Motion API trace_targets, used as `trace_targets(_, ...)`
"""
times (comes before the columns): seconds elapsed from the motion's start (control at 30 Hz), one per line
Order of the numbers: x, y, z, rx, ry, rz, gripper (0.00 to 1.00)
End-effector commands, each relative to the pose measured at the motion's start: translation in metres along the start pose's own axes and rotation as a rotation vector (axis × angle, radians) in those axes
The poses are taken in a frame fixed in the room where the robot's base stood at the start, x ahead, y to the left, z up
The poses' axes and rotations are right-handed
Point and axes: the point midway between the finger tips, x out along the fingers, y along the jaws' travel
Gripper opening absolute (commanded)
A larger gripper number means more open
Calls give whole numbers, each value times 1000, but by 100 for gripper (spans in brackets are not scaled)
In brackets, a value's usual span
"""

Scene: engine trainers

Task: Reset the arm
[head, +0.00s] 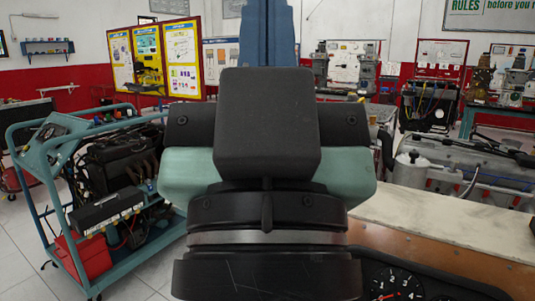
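My arm's end fills the middle of the head view, seen from behind. It has a dark round wrist with a silver ring, a wide black and pale green body, and a black box on top. My gripper (267,125) is seen only by this housing. Its fingers are hidden, so I cannot tell whether they are open or shut or hold anything.
A teal-framed engine trainer (118,180) stands close on the left. A bench with a pale top (440,222) and a gauge panel (405,284) is close on the right. An engine (465,165) lies beyond it. Open tiled floor (25,240) shows at far left.

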Motion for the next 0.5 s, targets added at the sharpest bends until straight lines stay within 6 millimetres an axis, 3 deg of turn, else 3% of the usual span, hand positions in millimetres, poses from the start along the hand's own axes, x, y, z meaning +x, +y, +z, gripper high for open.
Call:
trace_targets(0.03, 24, 0, -23, 0, 0, 0, 0)
trace_targets(0.1, 40, 0, -38, 0, -1, 0, 0)
trace_targets(0.3, 84, 0, -79, 0, -1, -1, 0)
trace_targets(0.5, 113, 0, -107, 1, -1, -1, 0)
